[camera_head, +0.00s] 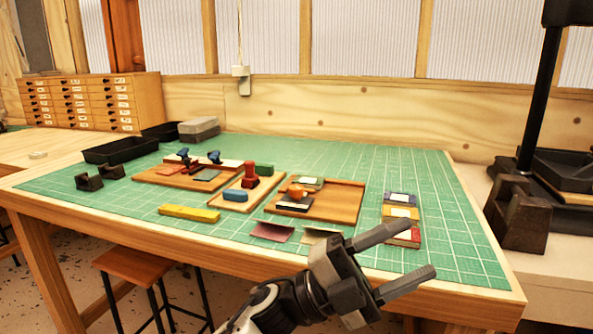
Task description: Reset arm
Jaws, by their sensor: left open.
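My left gripper (405,262) is open and empty, in the lower middle of the head view. Its two grey fingers point right, over or in front of the near edge of the green mat (345,157) on the workbench. It looks apart from the objects on the mat. The right gripper does not show.
Wooden trays (345,205) with stamps and small blocks stand mid-mat. A yellow bar (188,213), coloured boxes (402,213) and folded cards (272,231) lie near them. A black tray (120,149) is at back left; a dark press (520,215) stands right. The mat's back right is clear.

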